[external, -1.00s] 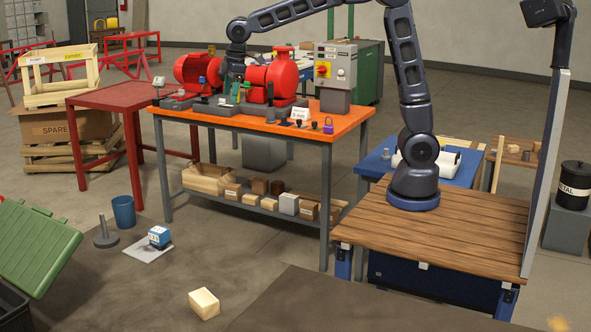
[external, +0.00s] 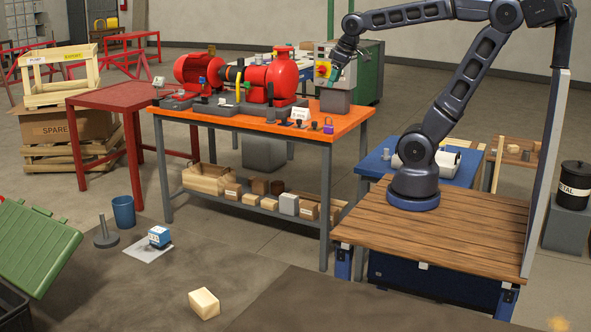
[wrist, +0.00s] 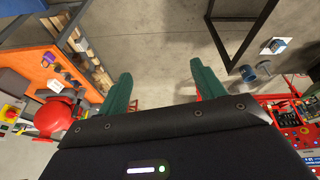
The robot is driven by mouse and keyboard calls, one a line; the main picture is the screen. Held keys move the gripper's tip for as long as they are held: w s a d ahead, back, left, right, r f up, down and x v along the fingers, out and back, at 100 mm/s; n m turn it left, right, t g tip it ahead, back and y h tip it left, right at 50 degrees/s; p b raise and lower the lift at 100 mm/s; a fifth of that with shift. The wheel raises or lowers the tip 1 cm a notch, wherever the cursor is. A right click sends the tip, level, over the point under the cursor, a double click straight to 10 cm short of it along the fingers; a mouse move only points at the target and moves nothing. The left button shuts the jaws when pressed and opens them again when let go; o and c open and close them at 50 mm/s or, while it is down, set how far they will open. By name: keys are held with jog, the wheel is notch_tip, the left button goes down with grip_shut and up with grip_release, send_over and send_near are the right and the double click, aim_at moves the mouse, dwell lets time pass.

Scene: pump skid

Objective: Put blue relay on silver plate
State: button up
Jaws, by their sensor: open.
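The blue relay (external: 159,236), a small box with a white label on its front, stands upright on the silver plate (external: 143,252). It sits toward the plate's far right part. The plate lies flat on the dark floor mat at the left. The relay (wrist: 278,44) and plate also show small at the right of the wrist view. My gripper (external: 337,73) is far from both, raised in front of the grey control box over the orange table. Its green fingers (wrist: 162,82) are apart in the wrist view, with nothing between them.
The orange table (external: 345,122) carries a red motor (external: 200,70) and pump (external: 275,80). A blue cup (external: 123,211), a grey post on a round base (external: 105,235) and a green lid (external: 30,245) are near the plate. A wooden block (external: 204,303) lies in front.

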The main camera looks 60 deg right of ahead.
jog(key=s+d+f+m, duration=0.2)
jog(key=s+d+f, duration=0.1)
jog(key=s, duration=0.4)
jog(key=shift+f+t, duration=0.3)
jog(key=shift+s+d, duration=0.1)
dwell(0.7)
